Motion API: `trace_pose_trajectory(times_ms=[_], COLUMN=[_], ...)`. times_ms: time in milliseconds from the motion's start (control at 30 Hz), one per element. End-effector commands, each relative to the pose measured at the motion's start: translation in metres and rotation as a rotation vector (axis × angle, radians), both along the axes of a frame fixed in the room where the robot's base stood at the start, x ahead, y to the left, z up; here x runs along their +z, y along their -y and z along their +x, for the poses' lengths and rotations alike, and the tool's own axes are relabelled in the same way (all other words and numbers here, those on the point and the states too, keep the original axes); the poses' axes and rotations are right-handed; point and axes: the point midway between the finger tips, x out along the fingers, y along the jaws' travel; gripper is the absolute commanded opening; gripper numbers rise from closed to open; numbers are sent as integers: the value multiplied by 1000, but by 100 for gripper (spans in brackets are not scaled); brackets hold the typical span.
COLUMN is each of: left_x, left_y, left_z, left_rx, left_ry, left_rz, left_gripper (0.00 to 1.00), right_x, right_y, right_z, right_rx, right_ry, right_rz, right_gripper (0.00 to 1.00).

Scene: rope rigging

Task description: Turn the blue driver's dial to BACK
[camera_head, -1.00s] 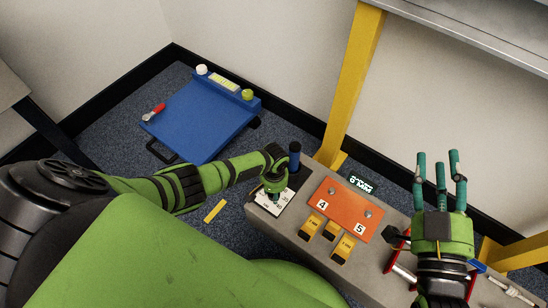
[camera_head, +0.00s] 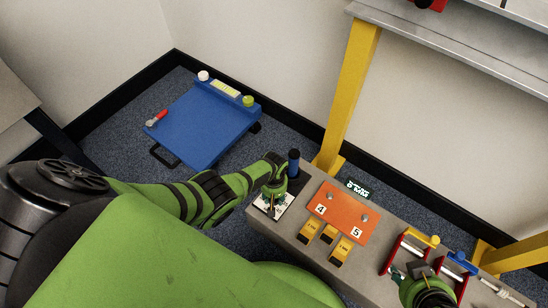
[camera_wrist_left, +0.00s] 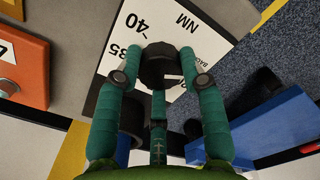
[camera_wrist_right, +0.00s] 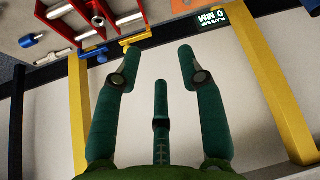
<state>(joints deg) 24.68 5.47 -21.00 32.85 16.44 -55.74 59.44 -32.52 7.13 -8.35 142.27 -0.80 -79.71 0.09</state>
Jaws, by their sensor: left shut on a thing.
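The driver's dial (camera_wrist_left: 160,65) is a black knob on a white card (camera_wrist_left: 205,30) marked 35, 40, NM and BACK in the left wrist view. My left gripper (camera_wrist_left: 160,80) is shut on the knob, with its fingers around it. Which mark the knob points to cannot be read. In the head view my left gripper (camera_head: 273,196) covers most of the card, at the bench's left end. The dark blue driver handle (camera_head: 293,161) stands upright just behind it. My right gripper (camera_head: 425,285) is low over the bench's right part, open and empty in its wrist view (camera_wrist_right: 160,65).
An orange block (camera_head: 342,210) marked 4 and 5, yellow tabs (camera_head: 325,238) and a 0 MM display (camera_head: 357,189) are mid-bench. Red brackets (camera_head: 408,250) stand near my right gripper. A yellow post (camera_head: 350,95) rises behind. A blue tray (camera_head: 205,125) lies on the floor.

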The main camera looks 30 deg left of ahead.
Motion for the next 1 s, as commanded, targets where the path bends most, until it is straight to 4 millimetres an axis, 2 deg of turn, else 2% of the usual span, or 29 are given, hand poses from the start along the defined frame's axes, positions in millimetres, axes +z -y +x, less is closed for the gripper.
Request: trace_pose_trajectory(times_ms=[33, 300, 733, 767, 800, 1000], left_x=[3, 3, 3, 3, 3, 2], left_y=[-4, -5, -6, -6, -6, -4], left_z=[6, 7, 7, 7, 7, 4], left_rx=[20, 81, 90, 90, 90, 88], left_ry=[14, 16, 19, 19, 17, 11], left_rz=[7, 8, 10, 10, 9, 6], left_gripper=[8, 8, 8, 48, 64, 64], right_x=[-1, -5, -6, -6, -6, -6], right_y=[1, 5, 6, 6, 6, 6], right_z=[-3, -13, -14, -14, -14, -14], right_rx=[-2, -9, -10, -10, -10, -10], right_ry=[-17, -69, -75, -75, -75, -74], right_rz=[-2, -12, -13, -13, -13, -13], right_gripper=[40, 40, 40, 40, 40, 40])
